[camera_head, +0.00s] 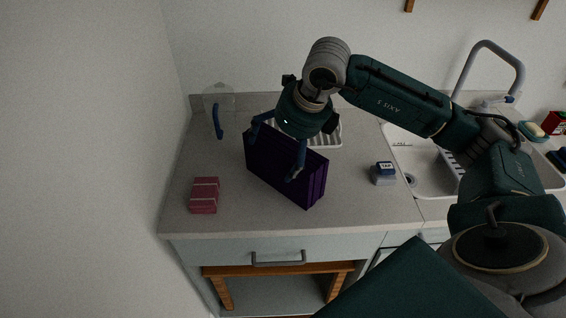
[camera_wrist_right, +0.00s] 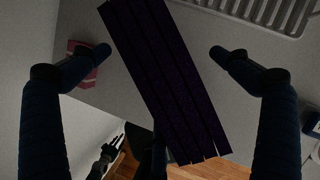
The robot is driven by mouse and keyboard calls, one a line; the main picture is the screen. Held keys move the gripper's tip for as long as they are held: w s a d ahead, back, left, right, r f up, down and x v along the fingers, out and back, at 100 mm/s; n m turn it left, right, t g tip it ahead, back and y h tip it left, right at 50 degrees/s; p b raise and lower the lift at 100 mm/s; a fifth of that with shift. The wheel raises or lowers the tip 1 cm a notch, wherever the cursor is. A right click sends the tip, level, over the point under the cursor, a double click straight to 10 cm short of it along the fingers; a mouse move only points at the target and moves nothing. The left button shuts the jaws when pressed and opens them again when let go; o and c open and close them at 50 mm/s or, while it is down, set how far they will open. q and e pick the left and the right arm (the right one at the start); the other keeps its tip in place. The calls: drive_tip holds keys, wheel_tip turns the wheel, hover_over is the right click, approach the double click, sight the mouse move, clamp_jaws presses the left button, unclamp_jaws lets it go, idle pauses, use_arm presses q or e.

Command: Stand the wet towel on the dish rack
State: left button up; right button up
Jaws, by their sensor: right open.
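A dark purple folded towel (camera_head: 278,172) stands upright on its edge on the counter, slightly left of the middle in the head view. My right gripper (camera_head: 274,150) is above it, open, with its fingers on either side. In the right wrist view the towel (camera_wrist_right: 165,80) lies between the open fingers (camera_wrist_right: 159,51), with a visible gap on each side. The white slatted dish rack (camera_head: 331,132) is behind the towel, partly hidden by my gripper. A small dark jointed shape low in the right wrist view may be my left gripper (camera_wrist_right: 104,158); its fingers are unclear.
A pink striped block (camera_head: 204,195) lies at the counter's left. A clear jug with a blue handle (camera_head: 218,122) stands at the back left. A small blue-and-grey item (camera_head: 383,174) sits before the sink (camera_head: 416,178). The front counter is mostly clear.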

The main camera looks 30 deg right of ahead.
drive_tip(key=shift+w+a+f, duration=0.1)
drive_tip(key=shift+w+f, duration=0.1)
drive_tip(key=shift+f, duration=0.1)
drive_tip(key=shift+w+a+f, duration=0.1)
drive_tip(key=shift+w+f, duration=0.05)
drive_tip(key=shift+f, duration=0.25)
drive_tip(key=p+x, duration=0.1)
drive_tip(key=x, duration=0.2)
drive_tip(key=shift+a+f+p, duration=0.15)
drive_tip(key=shift+f+p, duration=0.05)
drive_tip(key=shift+p, duration=0.15)
drive_tip(key=shift+w+f, duration=0.25)
drive_tip(key=shift+f, duration=0.2)
drive_tip(key=shift+r, duration=0.1)
drive_tip(key=c, duration=1.6)
use_arm(q)
drive_tip(key=shift+w+r, duration=0.35)
drive_tip(key=shift+r, duration=0.55)
use_arm(e)
drive_tip(key=shift+r, duration=0.1)
